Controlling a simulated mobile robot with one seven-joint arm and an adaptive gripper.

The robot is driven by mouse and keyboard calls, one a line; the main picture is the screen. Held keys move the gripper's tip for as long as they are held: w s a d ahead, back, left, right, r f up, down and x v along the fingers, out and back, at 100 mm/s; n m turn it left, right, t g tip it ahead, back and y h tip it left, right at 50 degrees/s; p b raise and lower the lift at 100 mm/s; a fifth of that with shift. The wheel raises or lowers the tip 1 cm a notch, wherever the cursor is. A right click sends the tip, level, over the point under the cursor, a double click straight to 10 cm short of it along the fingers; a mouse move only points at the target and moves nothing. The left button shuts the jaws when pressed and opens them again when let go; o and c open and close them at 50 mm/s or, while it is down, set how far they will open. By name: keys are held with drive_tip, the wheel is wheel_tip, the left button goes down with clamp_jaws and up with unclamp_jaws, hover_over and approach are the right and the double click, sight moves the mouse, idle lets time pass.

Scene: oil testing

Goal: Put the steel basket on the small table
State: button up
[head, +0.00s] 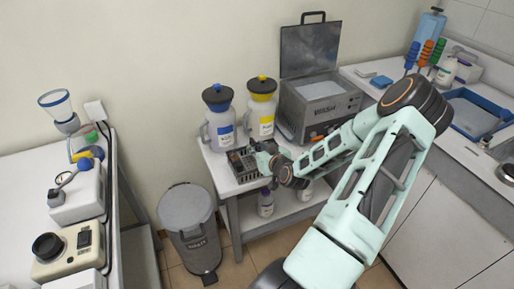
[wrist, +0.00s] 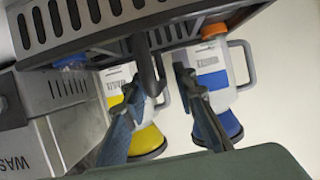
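The steel basket (head: 243,164), dark with slotted sides, is at the front left of the small white table (head: 219,171). Whether it rests on the top or is just above it, I cannot tell. In the wrist view, which looks upside down, the slotted basket (wrist: 95,22) fills the top. My gripper (head: 262,150) is at the basket's right side. In the wrist view my gripper (wrist: 163,62) has its two fingers apart, on either side of the basket's dark handle (wrist: 150,78). The handle is close to the left finger, with a gap to the right finger.
Behind the basket stand a blue-lidded jug (head: 219,125) and a yellow-lidded jug (head: 262,108). A steel washer (head: 320,105) with its lid up is at the back right. A grey bin (head: 188,220) stands left of the table. A counter (head: 470,135) is at right.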

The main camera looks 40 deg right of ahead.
drive_tip(key=shift+r, duration=0.15)
drive_tip(key=v, duration=1.2)
drive_tip(key=shift+p, duration=0.35)
drive_tip(key=shift+f, duration=0.2)
